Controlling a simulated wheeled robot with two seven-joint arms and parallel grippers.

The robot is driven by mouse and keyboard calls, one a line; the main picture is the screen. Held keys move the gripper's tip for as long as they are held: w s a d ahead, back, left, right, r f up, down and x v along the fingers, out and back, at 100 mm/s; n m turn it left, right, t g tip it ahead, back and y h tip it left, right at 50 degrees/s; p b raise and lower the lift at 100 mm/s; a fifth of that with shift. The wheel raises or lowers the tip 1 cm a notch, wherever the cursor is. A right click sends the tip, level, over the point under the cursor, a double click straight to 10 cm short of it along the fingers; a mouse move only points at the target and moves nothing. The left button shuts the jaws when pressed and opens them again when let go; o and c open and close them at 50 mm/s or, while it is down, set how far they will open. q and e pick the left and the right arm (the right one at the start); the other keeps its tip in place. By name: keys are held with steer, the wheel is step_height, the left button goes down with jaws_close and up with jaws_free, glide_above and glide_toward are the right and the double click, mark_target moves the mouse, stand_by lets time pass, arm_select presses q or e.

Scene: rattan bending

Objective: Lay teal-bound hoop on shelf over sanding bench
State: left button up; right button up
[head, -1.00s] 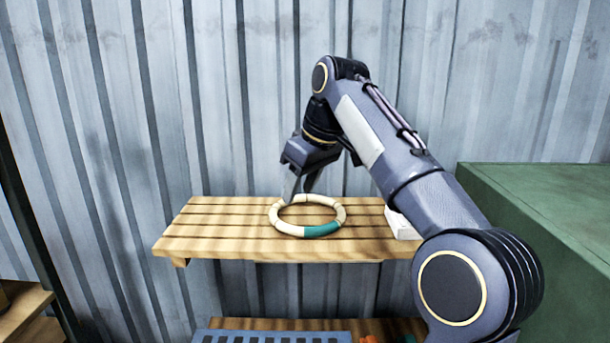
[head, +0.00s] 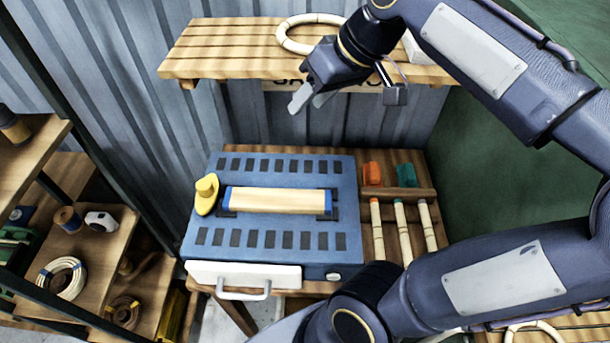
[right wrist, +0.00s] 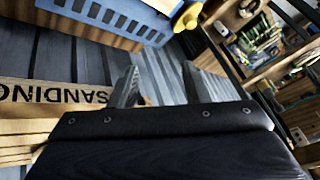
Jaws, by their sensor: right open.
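The hoop (head: 283,35) lies flat on the slatted wooden shelf (head: 225,50) at the top of the head view. Its pale left and back parts show; my right arm hides its front and right side, and no teal binding shows now. My right gripper (head: 311,103) is open and empty, in front of the shelf edge and apart from the hoop. Its two fingers (right wrist: 168,88) also show in the right wrist view with nothing between them. The sanding bench (head: 345,285) stands below the shelf. My left gripper is not in view.
A blue slotted sanding unit (head: 270,225) with a yellow knob (head: 206,190) sits on the bench. Bound rattan sticks (head: 403,228) lie to its right. A white box (head: 416,48) sits on the shelf.

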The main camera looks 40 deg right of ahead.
steer(key=s+a+f+m, duration=0.1)
steer(key=s+a+f, duration=0.3)
steer(key=f, duration=0.3)
steer(key=s+a+f+m, duration=0.1)
steer(key=s+a+f, duration=0.4)
steer(key=f, duration=0.3)
steer(key=shift+s+a, duration=0.3)
steer(key=shift+s, duration=0.3)
